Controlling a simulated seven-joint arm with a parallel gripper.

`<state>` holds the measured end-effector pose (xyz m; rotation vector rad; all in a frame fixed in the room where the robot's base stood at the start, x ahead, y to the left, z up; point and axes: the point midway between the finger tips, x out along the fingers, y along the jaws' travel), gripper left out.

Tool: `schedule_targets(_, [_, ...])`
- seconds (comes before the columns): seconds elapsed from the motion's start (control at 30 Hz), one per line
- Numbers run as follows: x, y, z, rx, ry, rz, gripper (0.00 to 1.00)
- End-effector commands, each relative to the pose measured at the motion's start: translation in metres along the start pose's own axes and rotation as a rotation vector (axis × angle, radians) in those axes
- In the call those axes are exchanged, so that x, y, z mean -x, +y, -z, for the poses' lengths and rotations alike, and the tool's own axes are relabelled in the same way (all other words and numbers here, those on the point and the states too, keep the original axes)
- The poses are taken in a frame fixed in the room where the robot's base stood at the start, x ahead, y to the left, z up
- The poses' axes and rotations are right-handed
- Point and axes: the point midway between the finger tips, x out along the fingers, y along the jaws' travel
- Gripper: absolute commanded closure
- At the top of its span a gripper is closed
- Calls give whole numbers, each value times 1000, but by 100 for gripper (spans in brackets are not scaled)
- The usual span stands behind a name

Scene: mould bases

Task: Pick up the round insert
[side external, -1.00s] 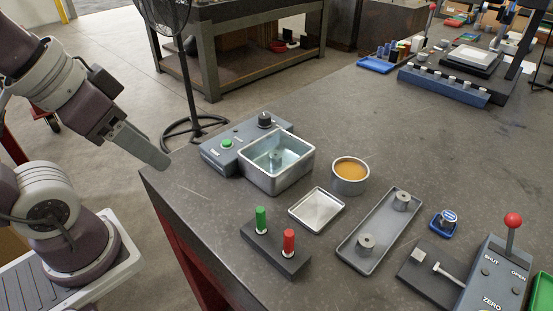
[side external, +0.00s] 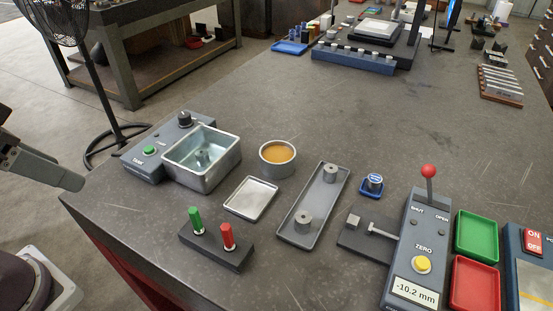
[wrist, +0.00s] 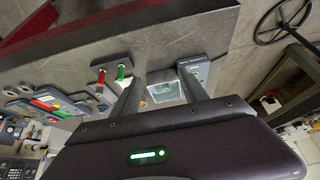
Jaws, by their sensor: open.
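Two short grey metal inserts with holes stand upright in a long grey tray (side external: 290,236): a near one (side external: 303,222) and a far one (side external: 329,173). A third grey piece (side external: 203,155) stands inside the open metal tank (side external: 226,172). I cannot tell for sure which one is the round insert. My gripper (side external: 72,180) is at the left edge of the side view, off the table's corner and well apart from all the inserts. In the wrist view its two fingers (wrist: 160,80) are spread, with nothing held between them; the tank shows beyond.
A control box with a green button (side external: 150,151) adjoins the tank. A cup of amber liquid (side external: 277,157), a shallow square tray (side external: 251,198) and a block with green and red pegs (side external: 215,250) stand near. A gauge with a red-knobbed lever (side external: 428,172) and green and red bins are right.

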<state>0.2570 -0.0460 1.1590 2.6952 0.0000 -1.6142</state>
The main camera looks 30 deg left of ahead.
Motion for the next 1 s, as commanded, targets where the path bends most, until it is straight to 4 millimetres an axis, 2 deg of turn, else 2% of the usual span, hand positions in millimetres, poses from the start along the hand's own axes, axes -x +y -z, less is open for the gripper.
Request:
schedule_targets(0.27, [0,0,4,-21,-7,1,48])
schedule_targets(0.37, [-3,0,30,-160,-63,0,48])
schedule_targets(0.43, [-13,0,63,-341,-129,-14,48])
schedule_targets(0.53, [-45,2,113,-643,-231,-65,48])
schedule_targets(0.6, [-77,3,142,-851,-295,-122,48])
schedule_targets(0.7, [-127,5,169,-1104,-361,-217,48])
schedule_targets(0.8, [-165,7,182,-1276,-393,-295,48])
schedule_targets(0.9, [-185,7,186,-1362,-406,-339,48])
schedule_targets(1.0, [-197,8,183,-1385,-409,-350,48])
